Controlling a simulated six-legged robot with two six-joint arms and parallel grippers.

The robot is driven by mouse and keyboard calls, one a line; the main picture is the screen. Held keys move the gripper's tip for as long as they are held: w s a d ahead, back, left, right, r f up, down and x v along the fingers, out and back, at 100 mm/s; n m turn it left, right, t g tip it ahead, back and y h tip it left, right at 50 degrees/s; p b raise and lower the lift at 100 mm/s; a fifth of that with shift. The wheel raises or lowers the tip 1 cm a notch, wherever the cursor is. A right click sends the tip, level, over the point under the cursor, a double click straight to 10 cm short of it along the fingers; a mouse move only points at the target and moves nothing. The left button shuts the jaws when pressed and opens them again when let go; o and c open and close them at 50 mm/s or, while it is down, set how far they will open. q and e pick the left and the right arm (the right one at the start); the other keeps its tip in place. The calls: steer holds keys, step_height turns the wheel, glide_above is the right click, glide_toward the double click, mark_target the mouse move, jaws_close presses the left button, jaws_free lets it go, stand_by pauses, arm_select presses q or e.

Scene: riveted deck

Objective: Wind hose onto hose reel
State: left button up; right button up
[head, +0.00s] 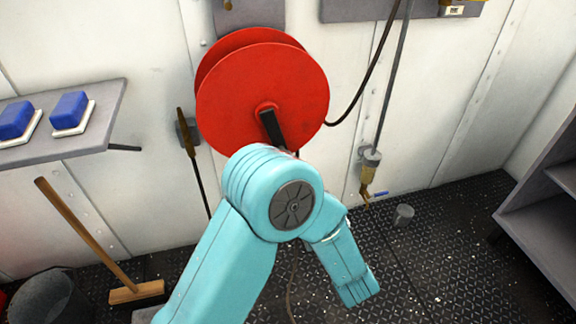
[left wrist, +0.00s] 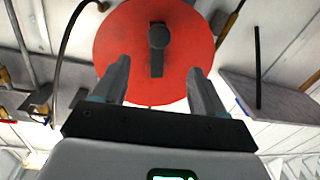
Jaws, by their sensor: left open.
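The red hose reel (head: 235,85) is mounted on the white wall, with two round flanges and a dark crank handle (head: 271,127) on its front. No wound hose is clearly visible between the flanges. A dark hose (head: 365,85) curves from the upper right down to the reel's right side; it also shows in the left wrist view (left wrist: 62,65). In that view my left gripper (left wrist: 158,68) is open and empty, facing the reel (left wrist: 120,40). The crank (left wrist: 157,55) appears between its fingers, apart from them. In the head view my teal arm hides the gripper. My right gripper is out of view.
A grey wall shelf (head: 90,145) with blue-topped boxes is at left. A broom (head: 85,235) and bucket (head: 50,298) stand below. A pipe fitting (head: 369,165) hangs right of the reel. A grey cylinder (head: 403,214) stands on the deck. A shelf unit (head: 545,215) bounds the right.

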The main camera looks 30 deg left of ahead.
arm_select(q)
steer(key=b+x, duration=0.2)
steer(key=x, duration=1.4)
steer(key=shift+b, duration=0.35)
steer(key=shift+f, duration=0.1)
jaws_close()
